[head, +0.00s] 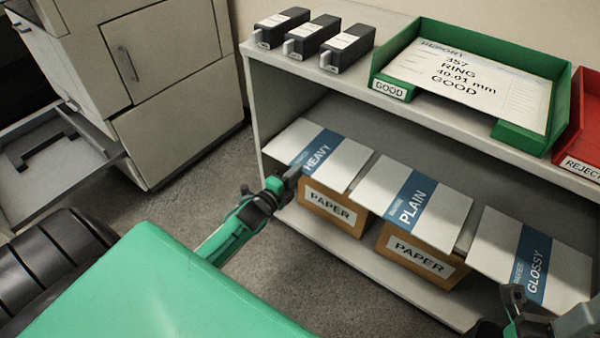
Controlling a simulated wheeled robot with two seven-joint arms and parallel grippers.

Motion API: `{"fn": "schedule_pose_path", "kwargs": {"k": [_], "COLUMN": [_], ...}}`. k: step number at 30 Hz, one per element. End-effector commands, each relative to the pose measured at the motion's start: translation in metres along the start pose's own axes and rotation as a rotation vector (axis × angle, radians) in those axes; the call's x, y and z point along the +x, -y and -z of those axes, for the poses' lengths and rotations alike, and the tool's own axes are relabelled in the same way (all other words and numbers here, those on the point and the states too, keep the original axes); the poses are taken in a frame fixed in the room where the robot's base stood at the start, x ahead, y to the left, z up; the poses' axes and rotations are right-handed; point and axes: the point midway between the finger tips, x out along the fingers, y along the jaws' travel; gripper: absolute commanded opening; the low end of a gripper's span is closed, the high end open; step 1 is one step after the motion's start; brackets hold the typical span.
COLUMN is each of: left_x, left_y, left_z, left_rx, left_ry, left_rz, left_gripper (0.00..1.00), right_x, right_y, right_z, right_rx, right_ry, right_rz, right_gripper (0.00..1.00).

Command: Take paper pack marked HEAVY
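The paper pack marked HEAVY (345,160) is white with a blue band and lies on a brown box labelled PAPER (330,207) at the left of the lower shelf. My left gripper (290,180) is at the pack's front left edge, its fingertips by the blue band. From this angle I cannot tell whether its fingers are closed on the edge. My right gripper (516,300) is at the bottom right, partly cut off, in front of the pack marked GLOSSY (545,255); its opening is unclear.
A pack marked PLAIN (440,205) lies on another PAPER box (415,255). The upper shelf (350,85) overhangs the packs and holds black cartridges (315,38), a green GOOD tray (430,107) and a red REJECT tray (585,135). A printer (165,70) stands left.

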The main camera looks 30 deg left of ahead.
Motion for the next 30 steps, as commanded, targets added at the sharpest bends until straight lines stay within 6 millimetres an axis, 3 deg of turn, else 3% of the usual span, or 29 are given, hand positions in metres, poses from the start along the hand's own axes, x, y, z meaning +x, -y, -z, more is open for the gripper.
{"fn": "schedule_pose_path", "kwargs": {"k": [6, 18, 25, 30], "left_x": [0.020, 0.025, 0.025, 0.025], "left_y": [0.001, 0.000, 0.001, 0.001], "left_z": [0.000, 0.000, 0.000, 0.000], "left_rx": [-0.001, -0.001, -0.001, -0.001], "left_ry": [0.002, 0.002, 0.002, 0.001], "left_rz": [0.000, -0.001, -0.001, 0.000], "left_gripper": [0.22, 0.22, 0.00, 0.00], "right_x": [0.000, 0.001, 0.001, 0.001], "right_y": [0.000, 0.000, 0.000, 0.000], "right_z": [0.000, 0.000, 0.000, 0.000], "right_rx": [0.000, 0.001, 0.001, 0.001], "right_ry": [0.002, 0.000, 0.000, 0.000], "right_rz": [-0.001, 0.000, 0.001, 0.001], "right_gripper": [0.36, 0.36, 0.36, 0.36]}}
